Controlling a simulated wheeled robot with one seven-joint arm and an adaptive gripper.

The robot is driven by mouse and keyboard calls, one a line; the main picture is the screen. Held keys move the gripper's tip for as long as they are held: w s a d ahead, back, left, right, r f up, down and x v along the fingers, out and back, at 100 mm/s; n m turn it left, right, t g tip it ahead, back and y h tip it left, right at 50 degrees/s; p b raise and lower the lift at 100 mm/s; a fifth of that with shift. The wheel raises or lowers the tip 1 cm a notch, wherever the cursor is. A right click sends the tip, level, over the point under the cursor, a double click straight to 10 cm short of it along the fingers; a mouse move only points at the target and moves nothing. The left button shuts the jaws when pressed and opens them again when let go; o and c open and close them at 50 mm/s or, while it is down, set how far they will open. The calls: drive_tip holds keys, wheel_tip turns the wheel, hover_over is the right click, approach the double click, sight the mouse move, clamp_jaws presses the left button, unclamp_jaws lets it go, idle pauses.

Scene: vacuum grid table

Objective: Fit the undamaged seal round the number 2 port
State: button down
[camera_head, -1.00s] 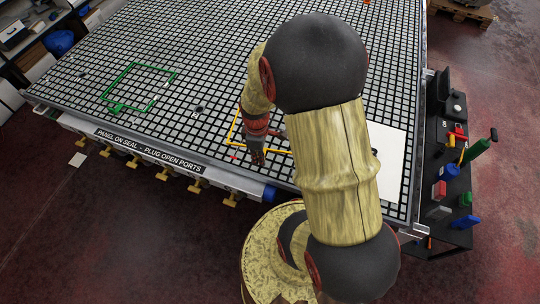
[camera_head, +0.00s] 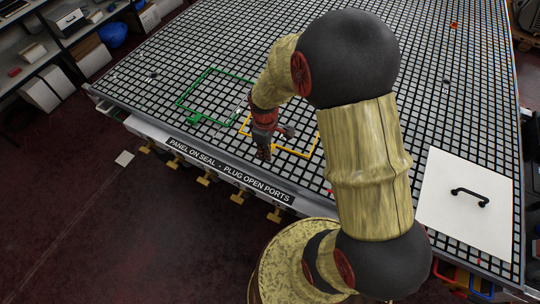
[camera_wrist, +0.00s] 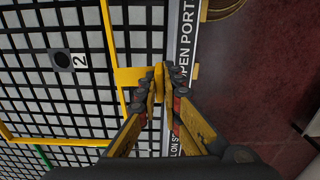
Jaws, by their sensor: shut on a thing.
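A yellow seal, a thin square frame with a tab, shows near the table's front edge in the head view (camera_head: 296,152) and in the wrist view (camera_wrist: 108,35). My gripper (camera_head: 263,155) is shut on the seal's yellow tab, between the fingertips in the wrist view (camera_wrist: 163,72). The number 2 port (camera_wrist: 62,60), a dark round spot beside a "2" label, lies inside the corner formed by two seal sides. The far sides are out of the wrist view. Whether the seal touches the table is unclear. A green seal (camera_head: 194,87) lies just left in the head view. I see no clear damage on the visible parts.
A white panel (camera_head: 447,215) with a black handle lies on the right of the grid table (camera_head: 400,130). Yellow clamps (camera_head: 204,180) line the front edge below the lettered strip (camera_head: 228,170). Shelves (camera_head: 60,40) stand at the far left.

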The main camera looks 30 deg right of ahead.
drive_tip(key=shift+w+a+m, duration=0.15)
drive_tip(key=shift+w+m, duration=0.15)
drive_tip(key=shift+w, duration=0.2)
drive_tip(key=shift+s+r, duration=0.1)
drive_tip(key=shift+s, duration=0.2)
drive_tip(key=shift+w, duration=0.15)
drive_tip(key=b, duration=0.3)
hover_over(266, 167)
drive_tip(key=shift+w+f, duration=0.15)
drive_tip(key=shift+f, duration=2.85)
drive_tip(key=shift+f+b, duration=0.45)
drive_tip(key=shift+f, duration=0.45)
drive_tip(key=c, duration=1.9)
unclamp_jaws()
